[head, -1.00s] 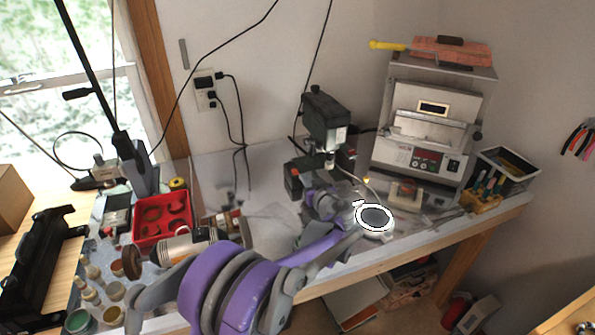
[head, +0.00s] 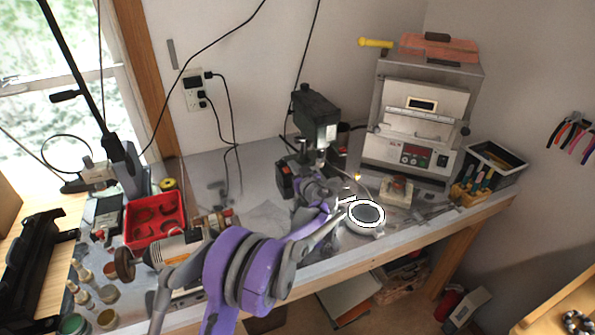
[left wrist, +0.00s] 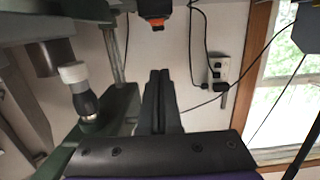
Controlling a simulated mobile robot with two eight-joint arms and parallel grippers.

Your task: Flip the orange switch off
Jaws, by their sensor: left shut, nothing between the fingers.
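The orange switch shows in the left wrist view as a small orange part (left wrist: 157,25) on the end of a dark housing at the top edge. In the head view I cannot clearly make it out. My left gripper (left wrist: 159,78) is shut and empty in the left wrist view, its tips below the orange part in the picture, with an apparent gap between them. In the head view my purple left arm reaches to the base of the black drill press (head: 318,118), and its fingertips are hard to see there. My right gripper is not in view.
A white-ringed round magnifier (head: 366,214) stands close right of my left wrist. A grey oven-like machine (head: 420,110) stands behind it. A red tray (head: 155,219) lies at left on the workbench. Cables hang from the wall outlet (head: 194,90).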

